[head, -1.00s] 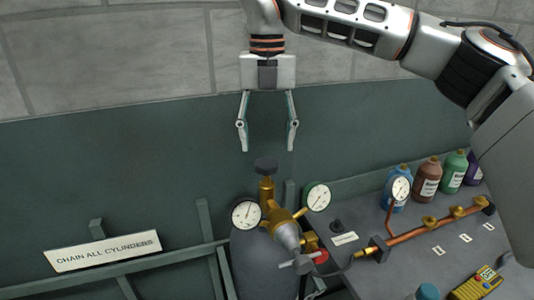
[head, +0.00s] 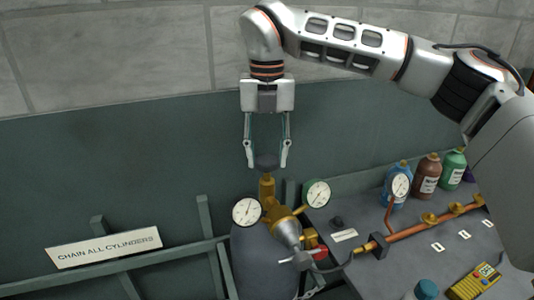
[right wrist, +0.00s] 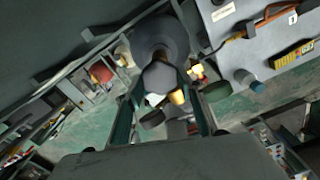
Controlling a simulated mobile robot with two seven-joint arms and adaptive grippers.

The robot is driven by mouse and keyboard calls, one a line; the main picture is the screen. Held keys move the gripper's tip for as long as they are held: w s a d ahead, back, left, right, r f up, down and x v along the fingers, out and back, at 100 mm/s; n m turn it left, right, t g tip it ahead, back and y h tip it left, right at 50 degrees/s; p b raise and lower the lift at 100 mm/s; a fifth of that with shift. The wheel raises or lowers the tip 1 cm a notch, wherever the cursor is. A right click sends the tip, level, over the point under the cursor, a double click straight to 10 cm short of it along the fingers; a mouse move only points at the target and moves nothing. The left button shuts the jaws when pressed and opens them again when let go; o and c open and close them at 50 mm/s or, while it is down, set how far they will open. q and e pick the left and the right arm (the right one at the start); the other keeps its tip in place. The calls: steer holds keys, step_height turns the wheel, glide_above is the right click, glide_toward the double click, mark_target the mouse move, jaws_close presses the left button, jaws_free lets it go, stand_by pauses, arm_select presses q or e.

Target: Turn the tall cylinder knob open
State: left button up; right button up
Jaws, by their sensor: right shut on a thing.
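The tall grey cylinder (head: 262,262) stands at the lower middle of the head view, with a brass valve (head: 267,188) on top. Its dark round knob (head: 266,161) caps the valve. My right gripper (head: 267,165) points straight down over it, with one finger on each side, shut on the knob. In the right wrist view, the dark knob (right wrist: 152,119) shows between the fingers, with the cylinder (right wrist: 160,38) beyond. My left gripper is in neither view.
Two gauges, left (head: 247,212) and right (head: 317,193), flank the valve close below my gripper. A grey bench (head: 400,262) at right carries a copper manifold (head: 408,232), several bottles and a yellow meter (head: 474,282). A sign (head: 104,248) hangs at left.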

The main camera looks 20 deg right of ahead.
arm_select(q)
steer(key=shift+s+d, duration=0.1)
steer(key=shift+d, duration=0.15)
arm_select(e)
steer(key=shift+n, duration=1.2)
steer(key=n, duration=0.4)
steer(key=shift+d, duration=0.1)
steer(key=n, duration=0.8)
steer(key=shift+n, duration=0.3)
steer(key=n, duration=0.3)
steer(key=shift+w, duration=0.1)
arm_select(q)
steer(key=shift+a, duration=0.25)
arm_select(e)
steer(key=shift+n, duration=1.4)
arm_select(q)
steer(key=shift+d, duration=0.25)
